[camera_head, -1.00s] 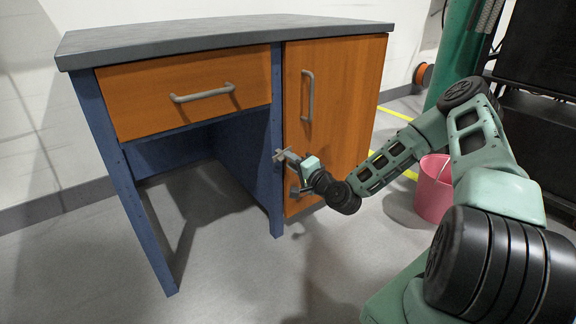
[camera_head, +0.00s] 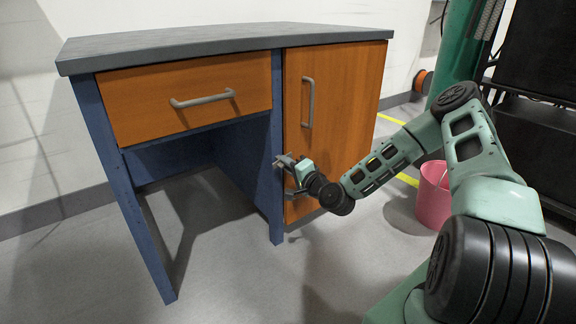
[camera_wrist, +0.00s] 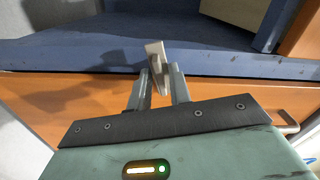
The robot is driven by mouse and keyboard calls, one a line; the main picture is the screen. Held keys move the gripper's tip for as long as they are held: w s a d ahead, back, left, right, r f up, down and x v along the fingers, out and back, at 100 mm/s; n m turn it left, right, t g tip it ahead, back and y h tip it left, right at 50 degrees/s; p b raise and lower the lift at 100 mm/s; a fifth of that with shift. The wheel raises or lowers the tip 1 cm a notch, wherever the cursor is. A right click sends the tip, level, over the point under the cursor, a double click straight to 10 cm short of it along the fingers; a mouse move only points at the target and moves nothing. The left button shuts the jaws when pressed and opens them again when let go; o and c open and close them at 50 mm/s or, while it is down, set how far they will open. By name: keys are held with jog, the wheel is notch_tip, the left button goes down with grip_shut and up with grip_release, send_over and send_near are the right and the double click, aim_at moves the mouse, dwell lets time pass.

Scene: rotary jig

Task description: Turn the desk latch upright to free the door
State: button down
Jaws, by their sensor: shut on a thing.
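The desk latch (camera_wrist: 155,52) is a small pale grey bar on the blue post of the desk (camera_head: 277,110), beside the tall orange door (camera_head: 345,90). In the wrist view it sits between the two fingers of my gripper (camera_wrist: 160,76), which is shut on it. The bar lies mostly across the post with a slight tilt. In the head view my gripper (camera_head: 288,161) is at the post's edge by the lower part of the door, and the latch is small and partly hidden there.
The door has a vertical grey handle (camera_head: 307,102). A drawer (camera_head: 140,95) with a grey handle is at left, above open leg space. A pink bucket (camera_head: 434,200) stands on the floor right of the desk, behind my arm. The floor in front of the desk is clear.

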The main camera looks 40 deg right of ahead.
jog(key=shift+r, duration=0.1)
jog(key=shift+n+p, duration=4.5)
jog(key=shift+n, duration=3)
jog(key=shift+f, duration=0.2)
jog(key=c, duration=1.6)
grip_release()
jog(key=shift+o, duration=0.2)
jog(key=shift+s, duration=0.1)
